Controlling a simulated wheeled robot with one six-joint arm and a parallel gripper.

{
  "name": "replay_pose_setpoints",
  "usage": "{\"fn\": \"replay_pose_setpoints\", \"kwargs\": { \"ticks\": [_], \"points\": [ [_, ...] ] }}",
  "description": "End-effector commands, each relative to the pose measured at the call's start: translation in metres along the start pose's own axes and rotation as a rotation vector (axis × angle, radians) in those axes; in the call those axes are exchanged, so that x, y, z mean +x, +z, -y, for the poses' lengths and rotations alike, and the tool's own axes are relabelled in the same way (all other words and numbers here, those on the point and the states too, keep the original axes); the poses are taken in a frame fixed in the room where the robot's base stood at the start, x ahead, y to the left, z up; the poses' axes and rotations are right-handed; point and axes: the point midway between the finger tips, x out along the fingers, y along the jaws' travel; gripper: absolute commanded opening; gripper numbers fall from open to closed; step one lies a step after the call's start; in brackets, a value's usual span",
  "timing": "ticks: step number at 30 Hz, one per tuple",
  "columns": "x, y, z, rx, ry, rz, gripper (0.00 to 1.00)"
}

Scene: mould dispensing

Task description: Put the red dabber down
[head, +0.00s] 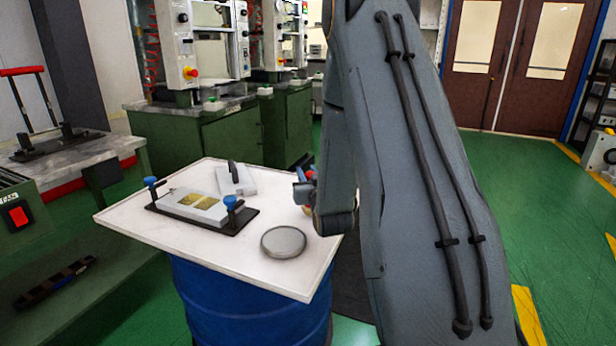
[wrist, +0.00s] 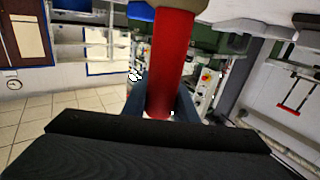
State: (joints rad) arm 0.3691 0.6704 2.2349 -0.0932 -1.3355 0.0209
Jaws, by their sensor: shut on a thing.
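The red dabber (wrist: 170,60) shows in the wrist view as a red cylinder running down from the top edge, between the two fingers. My gripper (wrist: 160,105) is shut on it. In the head view my gripper (head: 304,190) is at the right edge of the white tabletop (head: 180,240), largely hidden by my arm. Only a small bit of red shows there. I cannot tell whether the dabber touches the tabletop.
The tabletop sits on a blue drum (head: 240,310). It holds a black-based mould (head: 205,208) with blue knobs, a pale block (head: 236,182) with a dark handle, and a round grey lid or dish (head: 284,242). The front left of the top is bare. Green machines stand behind.

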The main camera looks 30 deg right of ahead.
Motion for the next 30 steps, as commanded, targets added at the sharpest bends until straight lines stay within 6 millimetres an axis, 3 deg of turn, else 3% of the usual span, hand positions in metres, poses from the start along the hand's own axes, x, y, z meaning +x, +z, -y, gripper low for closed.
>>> {"fn": "replay_pose_setpoints", "kwargs": {
  "ticks": [13,14,17,30],
  "points": [
    [0.0,0.0103,0.0,0.0,0.0,-0.001,0.0],
    [-0.0001,0.0102,0.0,0.0,0.0,-0.001,0.29],
    [-0.0002,0.0096,-0.0001,0.0,0.0,-0.001,0.44],
    [-0.0069,0.0062,-0.0003,0.0,0.001,0.0,0.44]
  ]
}}
